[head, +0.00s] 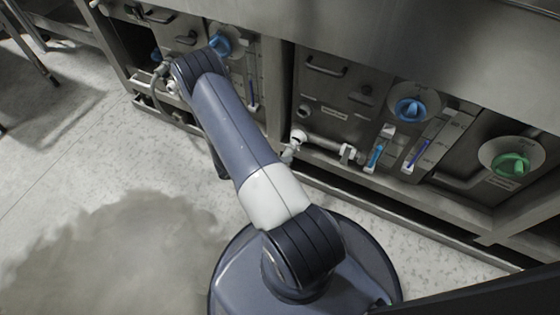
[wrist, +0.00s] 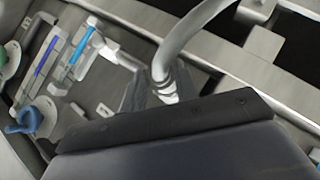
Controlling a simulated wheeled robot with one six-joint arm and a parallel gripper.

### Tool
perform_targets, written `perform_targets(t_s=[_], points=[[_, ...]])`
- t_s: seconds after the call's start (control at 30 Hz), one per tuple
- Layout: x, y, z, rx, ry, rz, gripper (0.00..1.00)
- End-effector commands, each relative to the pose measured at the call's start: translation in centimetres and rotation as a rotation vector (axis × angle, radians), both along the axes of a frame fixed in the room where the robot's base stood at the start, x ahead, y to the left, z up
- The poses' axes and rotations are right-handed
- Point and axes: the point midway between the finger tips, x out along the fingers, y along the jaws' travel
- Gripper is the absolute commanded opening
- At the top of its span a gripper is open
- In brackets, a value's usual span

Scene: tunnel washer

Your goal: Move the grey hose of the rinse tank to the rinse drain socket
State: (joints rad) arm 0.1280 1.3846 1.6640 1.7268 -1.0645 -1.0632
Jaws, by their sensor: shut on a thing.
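The grey hose (wrist: 186,38) curves up and right from its ribbed end fitting (wrist: 165,88) in the wrist view. My gripper (wrist: 158,92) is shut on that end, with the dark wrist housing covering its lower part. I cannot make out the rinse drain socket's label.
A blue dial (head: 410,110), a green dial (head: 511,164) and sight tubes with blue (head: 376,154) and purple (head: 416,153) markers stand on the right panels. A metal rail (head: 400,200) runs along the base. The floor at left is open, with a wet-looking dark patch (head: 110,250).

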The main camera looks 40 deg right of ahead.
Motion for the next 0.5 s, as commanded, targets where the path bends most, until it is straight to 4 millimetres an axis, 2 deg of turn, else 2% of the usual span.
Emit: perform_targets(t_s=[0.23, 0.5], points=[[0.1, -0.2, 0.0, 0.0, 0.0, 0.0, 0.0], [0.6, -1.5, 0.0, 0.0, -0.001, -0.002, 0.0]])
